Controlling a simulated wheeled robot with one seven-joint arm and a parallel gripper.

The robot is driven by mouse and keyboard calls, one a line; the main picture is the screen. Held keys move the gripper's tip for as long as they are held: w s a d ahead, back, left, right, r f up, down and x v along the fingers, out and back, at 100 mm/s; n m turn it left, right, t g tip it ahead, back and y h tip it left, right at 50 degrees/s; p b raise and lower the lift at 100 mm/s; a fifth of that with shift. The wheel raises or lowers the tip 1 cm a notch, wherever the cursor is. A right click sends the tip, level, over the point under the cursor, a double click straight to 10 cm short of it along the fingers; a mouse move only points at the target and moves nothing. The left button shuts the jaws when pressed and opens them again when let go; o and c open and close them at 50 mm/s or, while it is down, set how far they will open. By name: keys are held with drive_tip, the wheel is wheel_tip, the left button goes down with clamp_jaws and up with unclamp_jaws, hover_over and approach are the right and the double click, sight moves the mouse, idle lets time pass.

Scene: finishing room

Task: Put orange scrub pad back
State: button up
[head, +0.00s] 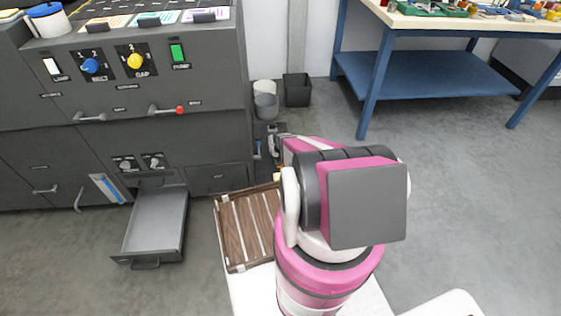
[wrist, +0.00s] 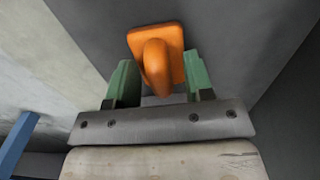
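The orange scrub pad (wrist: 157,42), a flat square with a rounded handle, is in the wrist view, against a dark grey surface. My gripper (wrist: 160,78) has two green fingers, set apart on either side of the pad's handle. Gaps show between the handle and the fingers, so the gripper looks open; I cannot tell how deep the handle sits between them. In the head view my arm hides the gripper, and I cannot make out the pad there.
A dark grey machine (head: 120,100) with knobs and handles stands at the left. Its low drawer (head: 157,222) is pulled out and looks empty. A brown slatted tray (head: 248,228) is beside my arm. Bins (head: 297,90) stand by the wall. A blue-framed workbench (head: 425,75) is at back right; floor at right is clear.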

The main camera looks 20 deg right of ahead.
drive_tip(key=shift+r, duration=0.15)
wheel_tip(320, 180, up, 12)
drive_tip(key=s+a+r, duration=0.4)
drive_tip(key=s+r, duration=0.3)
drive_tip(key=r, duration=0.3)
drive_tip(key=s+a+r+n, duration=0.1)
drive_tip(key=s+a+r, duration=0.4)
drive_tip(key=r, duration=0.5)
drive_tip(key=s+a+r+n, duration=0.1)
drive_tip(key=s+a+r, duration=0.3)
drive_tip(key=s+r, duration=0.4)
wheel_tip(320, 180, up, 3)
drive_tip(key=shift+s+a+r, duration=0.1)
drive_tip(key=shift+s+a, duration=0.25)
drive_tip(key=shift+a, duration=0.05)
drive_tip(key=shift+c, duration=0.3)
drive_tip(key=shift+a, duration=0.1)
